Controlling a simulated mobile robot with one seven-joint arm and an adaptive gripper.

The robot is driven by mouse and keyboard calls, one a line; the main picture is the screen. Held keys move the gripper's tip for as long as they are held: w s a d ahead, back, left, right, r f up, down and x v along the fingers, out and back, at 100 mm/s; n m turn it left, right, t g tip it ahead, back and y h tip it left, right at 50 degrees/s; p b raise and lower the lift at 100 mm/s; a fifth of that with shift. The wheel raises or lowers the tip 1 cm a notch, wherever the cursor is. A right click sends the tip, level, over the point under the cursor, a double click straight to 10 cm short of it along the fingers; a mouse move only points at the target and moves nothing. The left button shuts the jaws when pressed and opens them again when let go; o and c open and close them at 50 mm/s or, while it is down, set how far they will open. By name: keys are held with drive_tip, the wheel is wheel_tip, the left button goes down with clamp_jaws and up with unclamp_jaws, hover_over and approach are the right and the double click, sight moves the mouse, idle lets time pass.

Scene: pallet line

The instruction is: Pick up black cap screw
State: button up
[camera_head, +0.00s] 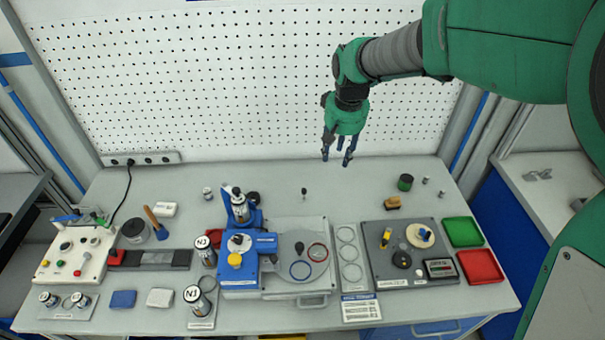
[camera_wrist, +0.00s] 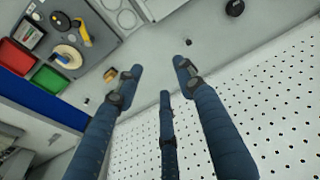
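A small dark piece that looks like the black cap screw (camera_head: 304,191) stands on the bare rear part of the bench, behind the round plate. In the wrist view it appears as a small dark spot (camera_wrist: 189,42) beyond the fingertips; its details are too small to tell. My gripper (camera_head: 337,157) hangs in front of the pegboard, above and to the right of the screw. In the wrist view my gripper's three blue fingers (camera_wrist: 160,75) are spread apart with nothing between them.
A blue press (camera_head: 240,240) and a grey base with a round plate (camera_head: 300,260) stand in front of the screw. A brown block (camera_head: 392,203) and a green-black cylinder (camera_head: 405,182) lie to its right. The pegboard (camera_head: 230,90) rises behind. The surface around the screw is clear.

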drive_tip(key=w+a+f+g+p, duration=0.1)
drive_tip(key=w+a+f+p, duration=0.25)
drive_tip(key=w+f, duration=0.4)
drive_tip(key=n+g+p, duration=0.1)
drive_tip(key=p, duration=0.2)
hover_over(304, 190)
wheel_tip(304, 190, down, 10)
drive_tip(key=shift+f, duration=0.25)
drive_tip(key=shift+f, duration=0.1)
drive_tip(key=shift+f, duration=4.2)
drive_tip(key=shift+f, duration=2.55)
